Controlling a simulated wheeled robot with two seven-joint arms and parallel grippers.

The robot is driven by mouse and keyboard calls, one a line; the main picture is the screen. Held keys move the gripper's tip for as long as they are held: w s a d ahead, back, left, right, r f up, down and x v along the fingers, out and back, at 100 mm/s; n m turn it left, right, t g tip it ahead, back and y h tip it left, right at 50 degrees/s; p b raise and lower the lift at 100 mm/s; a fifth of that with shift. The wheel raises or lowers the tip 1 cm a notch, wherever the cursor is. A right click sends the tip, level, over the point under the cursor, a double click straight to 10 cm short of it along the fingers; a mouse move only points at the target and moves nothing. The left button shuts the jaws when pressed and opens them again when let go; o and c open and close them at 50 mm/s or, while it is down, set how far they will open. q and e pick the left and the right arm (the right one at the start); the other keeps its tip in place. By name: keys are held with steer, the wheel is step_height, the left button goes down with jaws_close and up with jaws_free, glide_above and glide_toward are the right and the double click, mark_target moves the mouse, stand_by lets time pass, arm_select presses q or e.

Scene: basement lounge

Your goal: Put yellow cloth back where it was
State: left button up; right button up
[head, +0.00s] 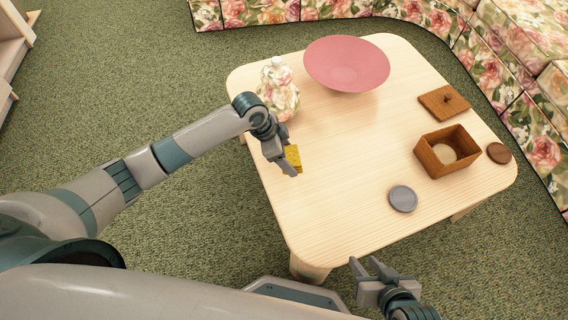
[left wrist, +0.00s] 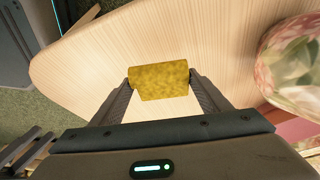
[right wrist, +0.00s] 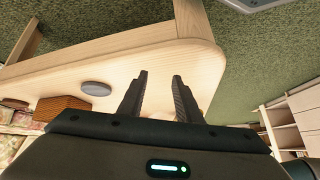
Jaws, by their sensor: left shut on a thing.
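The yellow cloth (head: 294,157) is a small, folded-looking yellow piece at the left part of the light wooden table (head: 330,210). My left gripper (head: 287,166) is shut on it. In the left wrist view the yellow cloth (left wrist: 158,80) sits between the two fingertips, with the tabletop behind it; I cannot tell whether it touches the table. My right gripper (head: 372,270) is open and empty, off the table's near edge. Its two fingers (right wrist: 160,92) stand apart in the right wrist view.
A pink bowl (head: 346,62) and a floral vase (head: 278,92) stand at the back left of the table. An open wooden box (head: 431,163), its likely lid (head: 444,101), a round brown disc (head: 498,153) and a grey disc (head: 403,198) lie to the right. The table's middle is clear.

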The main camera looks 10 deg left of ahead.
arm_select(q)
steer(key=shift+a+f, duration=0.3)
steer(key=shift+a, duration=0.25)
arm_select(e)
steer(key=shift+s, duration=0.2)
arm_select(q)
steer(key=shift+f, duration=0.1)
steer(key=shift+f, duration=0.3)
step_height(320, 180, down, 2)
steer(key=shift+f+b, duration=0.1)
steer(key=shift+b, duration=0.3)
steer(key=shift+f, duration=0.5)
arm_select(e)
steer(key=shift+w+a+r+t+y, duration=0.2)
steer(key=shift+w+a+t+y, duration=0.2)
steer(key=shift+w+a, duration=0.1)
arm_select(q)
steer(key=o, duration=1)
steer(key=shift+f, duration=0.15)
arm_select(e)
steer(key=shift+a, duration=0.1)
